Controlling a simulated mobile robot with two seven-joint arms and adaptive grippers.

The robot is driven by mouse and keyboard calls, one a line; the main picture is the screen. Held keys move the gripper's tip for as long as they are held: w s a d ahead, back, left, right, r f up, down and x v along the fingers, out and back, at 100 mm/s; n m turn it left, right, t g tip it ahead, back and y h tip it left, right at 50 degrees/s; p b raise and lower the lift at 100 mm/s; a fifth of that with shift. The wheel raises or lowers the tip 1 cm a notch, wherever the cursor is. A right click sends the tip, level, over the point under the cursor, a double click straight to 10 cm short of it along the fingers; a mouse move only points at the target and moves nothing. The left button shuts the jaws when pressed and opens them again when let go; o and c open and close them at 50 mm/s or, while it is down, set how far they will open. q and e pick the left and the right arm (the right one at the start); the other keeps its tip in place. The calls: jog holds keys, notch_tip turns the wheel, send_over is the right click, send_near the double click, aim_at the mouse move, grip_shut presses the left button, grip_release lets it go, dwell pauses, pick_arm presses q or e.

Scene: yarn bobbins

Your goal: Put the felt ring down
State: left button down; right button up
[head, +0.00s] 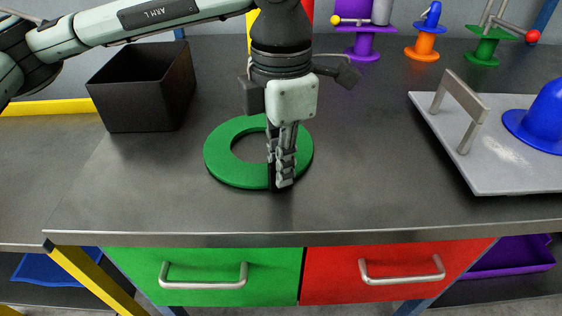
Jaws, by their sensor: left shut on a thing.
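The green felt ring (223,172) lies flat, or very nearly flat, at the table's surface in the left middle of the head view. I cannot tell whether a small gap is left under it. My left gripper (281,183) points down over the ring's right front part. Its fingers are shut on the ring's band, and they hide that part of it. The table top shows through the ring's hole. My right gripper is not in view.
A black open box (145,95) stands left of the ring. A grey tray (480,170) with a handle (460,100) and a blue dome-shaped thing (540,118) is at the right. Purple (363,45), orange (425,45) and green (487,45) stands line the back. The table's front middle is clear.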

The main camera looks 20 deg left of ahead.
pick_arm(q)
jog(key=shift+f, duration=0.1)
jog(key=c, duration=1.9)
grip_release()
jog(key=shift+o, duration=1.4)
jog(key=shift+r, duration=0.65)
notch_tip(320, 180, up, 11)
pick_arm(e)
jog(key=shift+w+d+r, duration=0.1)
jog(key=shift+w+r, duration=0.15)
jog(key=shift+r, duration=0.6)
